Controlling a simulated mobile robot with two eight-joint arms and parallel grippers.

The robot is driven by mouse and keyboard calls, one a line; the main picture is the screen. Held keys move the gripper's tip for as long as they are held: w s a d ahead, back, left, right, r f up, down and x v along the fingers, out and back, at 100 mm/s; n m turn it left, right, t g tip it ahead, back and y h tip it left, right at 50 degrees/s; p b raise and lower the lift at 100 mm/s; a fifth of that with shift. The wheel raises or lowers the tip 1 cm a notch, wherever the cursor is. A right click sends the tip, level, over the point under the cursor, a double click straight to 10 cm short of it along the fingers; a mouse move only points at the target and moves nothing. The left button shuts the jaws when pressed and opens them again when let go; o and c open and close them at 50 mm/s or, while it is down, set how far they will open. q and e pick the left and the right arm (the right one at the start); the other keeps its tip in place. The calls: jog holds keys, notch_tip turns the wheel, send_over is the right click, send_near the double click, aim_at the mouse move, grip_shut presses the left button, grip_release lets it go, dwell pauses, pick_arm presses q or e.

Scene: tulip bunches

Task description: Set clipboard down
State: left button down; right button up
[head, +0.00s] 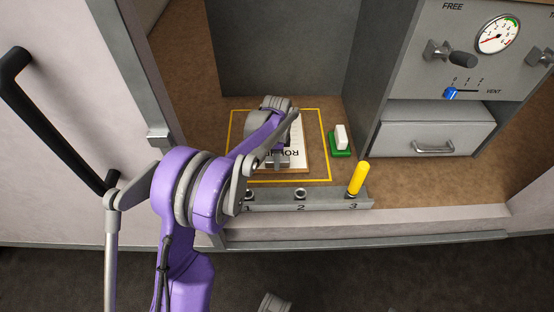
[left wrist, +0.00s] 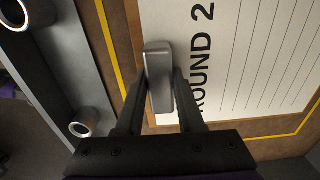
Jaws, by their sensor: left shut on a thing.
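The clipboard (head: 300,158) has a brown board, a white lined sheet printed "ROUND 2" and a grey metal clip. It is inside the yellow outline (head: 329,150) on the brown shelf, lying about flat. In the left wrist view the clipboard's sheet (left wrist: 235,60) fills the upper middle, with yellow lines on both sides. My left gripper (left wrist: 160,80) is shut on the clipboard at its grey clip. In the head view my purple arm covers the clipboard's left part. I cannot tell whether the board touches the shelf.
A grey rail (head: 325,200) numbered 1 to 3 runs along the front, with a yellow peg (head: 358,179) at 3. A white block on a green base (head: 340,140) stands right of the outline. A drawer (head: 430,130) and gauge panel (head: 470,50) stand right. Grey walls enclose the back.

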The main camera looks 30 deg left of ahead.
pick_arm(q)
jog(key=shift+f, duration=0.15)
jog(key=c, duration=0.5)
grip_release()
jog(key=shift+r, duration=0.2)
notch_tip(320, 180, up, 11)
jog(key=p, duration=0.3)
jog(key=s+d+r+n+t, duration=0.1)
jog(key=s+d+r+n, duration=0.3)
jog(key=s, duration=0.3)
jog(key=s+d+f+n+t, duration=0.1)
jog(key=s+d+n, duration=0.1)
jog(key=s, duration=0.5)
jog(key=s+d+f+n+t, duration=0.1)
jog(key=s+d+f+n, duration=0.1)
jog(key=s, duration=0.5)
jog(key=s+d+f+n+t, duration=0.1)
jog(key=s+d+f+n, duration=0.1)
jog(key=s+d, duration=0.3)
jog(key=shift+s+n+t, duration=0.4)
jog(key=shift+s+n, duration=0.4)
jog(key=shift+s, duration=0.35)
